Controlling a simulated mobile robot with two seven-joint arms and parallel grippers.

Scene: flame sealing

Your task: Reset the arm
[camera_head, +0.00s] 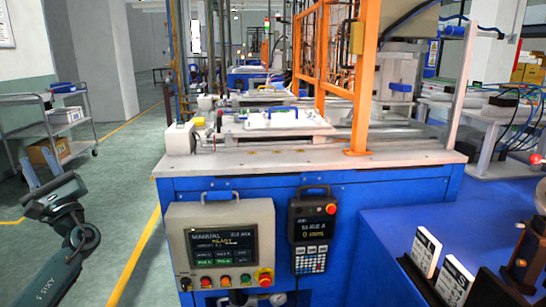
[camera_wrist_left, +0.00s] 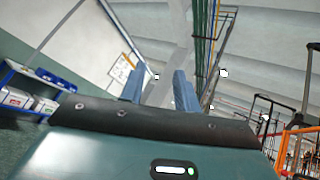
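My left gripper (camera_head: 42,173) is at the left of the head view, above the floor and well apart from the blue workstation (camera_head: 250,184). Its two blue-grey fingers stand apart with nothing between them. The left wrist view shows the same gripper (camera_wrist_left: 159,88) pointing up toward the ceiling, open and empty. My right gripper is not seen in either view.
The workstation carries a control panel (camera_head: 224,245) and a handheld pendant (camera_head: 311,230) on its front. An orange frame (camera_head: 361,80) rises from its top. A cart (camera_head: 50,128) stands at the left. A blue table (camera_head: 390,240) with white cards (camera_head: 425,252) is at the lower right. Floor between cart and workstation is clear.

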